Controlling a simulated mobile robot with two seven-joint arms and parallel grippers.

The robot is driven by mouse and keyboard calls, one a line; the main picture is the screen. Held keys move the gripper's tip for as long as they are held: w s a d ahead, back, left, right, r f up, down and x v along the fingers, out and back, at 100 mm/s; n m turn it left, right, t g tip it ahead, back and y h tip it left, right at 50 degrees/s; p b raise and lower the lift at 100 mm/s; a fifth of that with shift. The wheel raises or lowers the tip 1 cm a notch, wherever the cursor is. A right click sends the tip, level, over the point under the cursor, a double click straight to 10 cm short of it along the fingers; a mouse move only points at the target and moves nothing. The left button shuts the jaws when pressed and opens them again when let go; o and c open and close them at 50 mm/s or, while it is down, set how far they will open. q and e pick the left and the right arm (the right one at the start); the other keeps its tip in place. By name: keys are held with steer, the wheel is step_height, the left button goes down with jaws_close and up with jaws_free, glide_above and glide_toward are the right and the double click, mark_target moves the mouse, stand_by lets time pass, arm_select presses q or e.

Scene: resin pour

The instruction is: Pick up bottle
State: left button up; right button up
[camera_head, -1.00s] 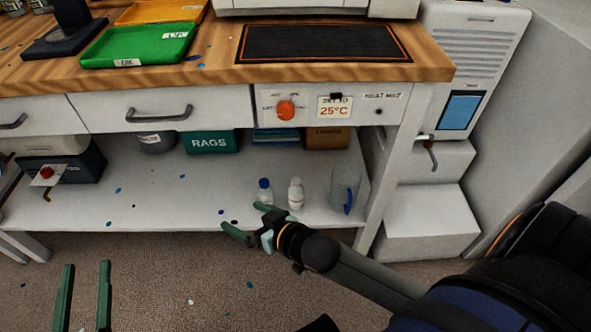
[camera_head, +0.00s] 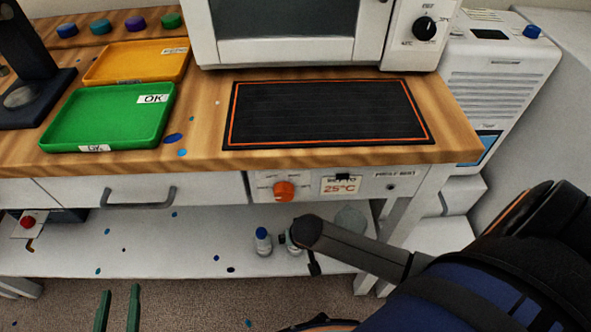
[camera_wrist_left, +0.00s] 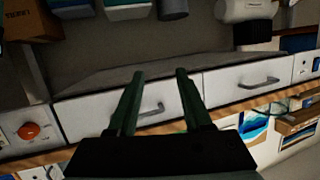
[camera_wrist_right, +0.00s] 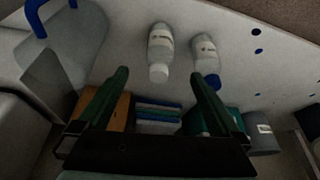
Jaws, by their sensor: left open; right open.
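Two small bottles stand on the white lower shelf under the bench. The blue-capped bottle (camera_head: 263,243) is on the left; the white-capped bottle (camera_head: 293,247) beside it is partly hidden by my right arm. In the right wrist view both look inverted: the white-capped bottle (camera_wrist_right: 160,48) and the blue-capped bottle (camera_wrist_right: 205,55). My right gripper (camera_wrist_right: 157,75) is open, with the white cap in line between its fingertips; contact cannot be told. In the head view its fingers are mostly hidden. My left gripper (camera_head: 120,291) is open and empty, low in front of the shelf.
A clear jug (camera_wrist_right: 75,45) with a blue handle stands beside the white-capped bottle. Bins (camera_wrist_right: 228,122) are behind the bottles. The wooden benchtop (camera_head: 205,110) overhangs the shelf and holds a green tray (camera_head: 60,130), an orange tray (camera_head: 110,70) and a black mat (camera_head: 325,112).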

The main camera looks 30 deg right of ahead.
steer(key=b+x, duration=0.3)
steer(key=x, duration=0.3)
steer(key=shift+w+f, duration=0.2)
steer(key=shift+f, duration=0.1)
steer(key=shift+w+d+f+b, duration=0.15)
steer(key=shift+w+f+b, duration=0.05)
steer(key=shift+f+b, duration=0.45)
steer(key=shift+b+x, duration=0.9)
steer(key=shift+x, duration=0.25)
steer(key=shift+w+d+f, duration=0.1)
steer(key=shift+f, duration=0.4)
steer(key=shift+w+f+b, duration=0.15)
steer(key=shift+b, duration=0.2)
arm_select(q)
steer(key=s+r+m+t+h, duration=0.2)
steer(key=r+m+h, duration=0.1)
steer(key=r, duration=0.4)
steer(key=s+d+r+m+t+h, duration=0.1)
steer(key=s+r+m+t+h, duration=0.1)
steer(key=r, duration=0.6)
steer(key=s+d+r+m+t+h, duration=0.1)
steer(key=s+r+m+t+h, duration=0.1)
steer(key=r+h, duration=0.4)
step_height(320, 180, up, 2)
steer(key=shift+r+m+t, duration=0.1)
steer(key=shift+m+t, duration=0.8)
steer(key=shift+w, duration=0.1)
arm_select(e)
jaws_close()
